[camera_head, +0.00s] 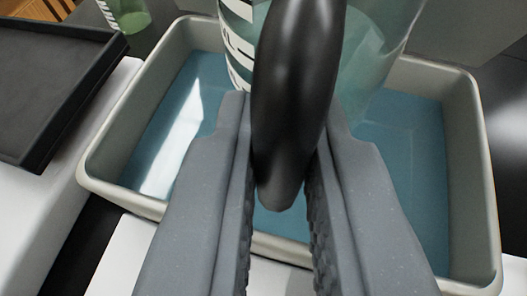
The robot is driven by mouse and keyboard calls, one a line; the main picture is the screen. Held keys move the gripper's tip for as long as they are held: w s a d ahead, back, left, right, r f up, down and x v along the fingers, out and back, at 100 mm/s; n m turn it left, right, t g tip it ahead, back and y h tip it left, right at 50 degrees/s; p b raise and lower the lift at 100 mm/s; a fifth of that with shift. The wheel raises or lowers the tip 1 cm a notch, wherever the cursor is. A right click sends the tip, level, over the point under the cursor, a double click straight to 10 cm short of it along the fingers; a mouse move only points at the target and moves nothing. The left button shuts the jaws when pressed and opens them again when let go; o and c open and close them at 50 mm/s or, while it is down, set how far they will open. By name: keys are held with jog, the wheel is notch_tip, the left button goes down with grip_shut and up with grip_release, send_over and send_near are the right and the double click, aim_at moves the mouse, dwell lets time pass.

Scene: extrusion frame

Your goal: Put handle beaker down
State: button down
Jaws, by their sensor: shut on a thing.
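My gripper (286,125) is shut on the black handle (296,70) of a clear, greenish beaker (378,62). The handle stands between the two grey fingers, and its lower end shows between them. The beaker is beyond the fingers, with white and dark markings on its left side. Its top is cut off by the picture edge, and the handle and fingers hide part of its body. The beaker is over or in a grey tray (482,175) with a blue inside. I cannot tell whether its base touches the tray floor.
A black shallow tray (50,85) lies at the left on a white surface (40,215). Another greenish marked vessel (128,14) stands at the upper left. A grey block or wall (470,30) is behind the tray at the right. Blue tray floor is bare on both sides of the beaker.

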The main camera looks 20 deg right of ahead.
aim_at(278, 207)
jog(key=shift+f, duration=1.25)
jog(key=shift+f+b, duration=0.3)
jog(key=shift+f, duration=0.3)
jog(key=c, duration=1.5)
grip_release()
jog(key=shift+o, duration=0.2)
jog(key=shift+r+p, duration=0.4)
jog(key=shift+r, duration=0.3)
jog(key=b+v, duration=0.1)
jog(key=v, duration=1.1)
jog(key=shift+s+d, duration=0.1)
